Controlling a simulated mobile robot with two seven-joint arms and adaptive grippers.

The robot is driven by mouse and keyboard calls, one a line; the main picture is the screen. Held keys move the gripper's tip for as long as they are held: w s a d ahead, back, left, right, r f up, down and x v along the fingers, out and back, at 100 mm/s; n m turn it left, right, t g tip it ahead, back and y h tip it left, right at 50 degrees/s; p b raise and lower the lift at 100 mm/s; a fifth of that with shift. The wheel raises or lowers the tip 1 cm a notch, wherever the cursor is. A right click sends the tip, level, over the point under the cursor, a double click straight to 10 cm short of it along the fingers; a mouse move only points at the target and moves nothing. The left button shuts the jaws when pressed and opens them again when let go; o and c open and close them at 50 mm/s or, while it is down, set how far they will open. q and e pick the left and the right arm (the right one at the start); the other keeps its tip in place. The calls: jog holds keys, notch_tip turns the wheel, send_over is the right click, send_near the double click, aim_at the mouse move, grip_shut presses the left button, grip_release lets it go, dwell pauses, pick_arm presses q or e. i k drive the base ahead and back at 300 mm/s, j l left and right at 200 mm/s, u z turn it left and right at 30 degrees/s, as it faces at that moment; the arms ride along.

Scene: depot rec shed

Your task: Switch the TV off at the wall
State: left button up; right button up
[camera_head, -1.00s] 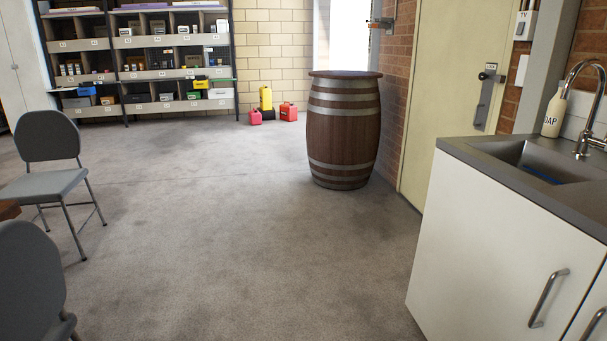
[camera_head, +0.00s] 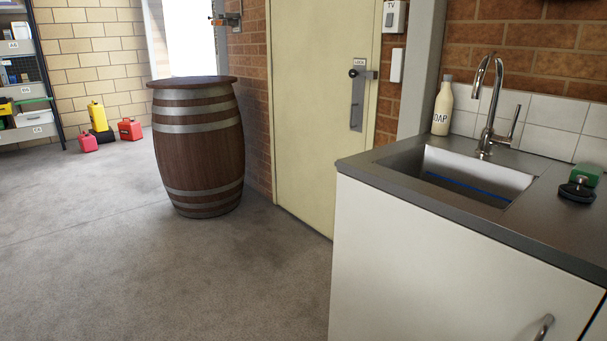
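A white wall switch box (camera_head: 394,17) with a dark rocker and the label "TV" is on the brick wall at the top of the head view, between the cream door and a grey post. Which way its rocker is set is too small to tell. A second, plain white wall plate (camera_head: 396,65) is just below it. No TV screen is in view. Neither of my grippers is in view.
A sink counter (camera_head: 365,163) with tap (camera_head: 490,105) and soap bottle (camera_head: 442,106) fills the right, in front of the switch wall. A barrel (camera_head: 198,145) stands left of the cream door (camera_head: 318,100). Fuel cans (camera_head: 98,116) stand at the back.

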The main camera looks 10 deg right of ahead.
aim_at(389, 18)
jog(key=i+j+z, duration=0.35)
jog(key=z, duration=0.15)
jog(key=i+j+z, duration=0.45)
jog(key=j, duration=0.15)
jog(key=i+j, duration=0.25)
jog(key=j, duration=0.15)
jog(key=i+j, duration=0.2)
jog(key=j, duration=0.2)
jog(key=i+j, duration=0.25)
jog(key=j, duration=0.15)
jog(key=i+j, duration=0.2)
jog(key=j, duration=0.2)
jog(key=i+j, duration=0.25)
jog(key=j, duration=0.15)
jog(key=i+l, duration=0.15)
jog(key=i, duration=0.35)
jog(key=i+l, duration=0.15)
jog(key=i, duration=0.35)
